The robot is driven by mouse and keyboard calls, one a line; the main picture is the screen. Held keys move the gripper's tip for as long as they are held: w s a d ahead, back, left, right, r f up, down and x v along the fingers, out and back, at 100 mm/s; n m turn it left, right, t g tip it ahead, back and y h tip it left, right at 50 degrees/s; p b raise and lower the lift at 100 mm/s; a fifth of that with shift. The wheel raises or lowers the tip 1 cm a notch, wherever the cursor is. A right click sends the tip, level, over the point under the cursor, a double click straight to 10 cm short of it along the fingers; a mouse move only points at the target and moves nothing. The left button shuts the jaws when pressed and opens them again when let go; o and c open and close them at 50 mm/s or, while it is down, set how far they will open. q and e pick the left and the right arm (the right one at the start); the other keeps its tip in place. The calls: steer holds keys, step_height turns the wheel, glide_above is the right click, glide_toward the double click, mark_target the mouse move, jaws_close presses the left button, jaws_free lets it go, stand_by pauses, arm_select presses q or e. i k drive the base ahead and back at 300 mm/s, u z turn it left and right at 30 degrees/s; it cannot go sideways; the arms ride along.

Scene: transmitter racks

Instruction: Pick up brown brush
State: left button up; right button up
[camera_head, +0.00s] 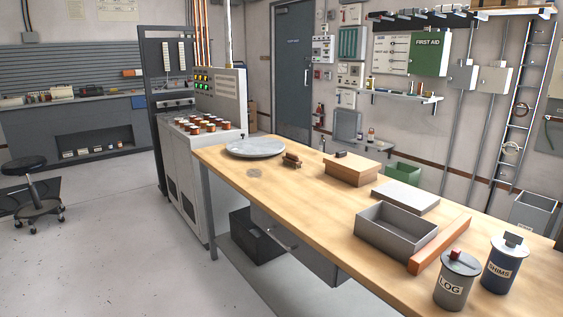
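A small dark brown object (292,160), which looks like the brown brush, lies on the wooden workbench (320,220) just right of a round grey plate (255,147). It is too small to make out bristles. A small dark brown block (341,154) also sits on top of a wooden box (350,169) farther right. Neither of my grippers shows in the head view.
An open grey tray (368,240), a flat grey lid (405,199), a long orange-brown bar (440,245), a LOG canister (455,290) and a SHIMS canister (500,272) stand at the bench's right end. A stool (35,190) stands left on mostly clear floor.

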mark_target(291, 160)
steer(key=u, duration=0.65)
steer(key=i, duration=1.1)
steer(key=u, duration=0.4)
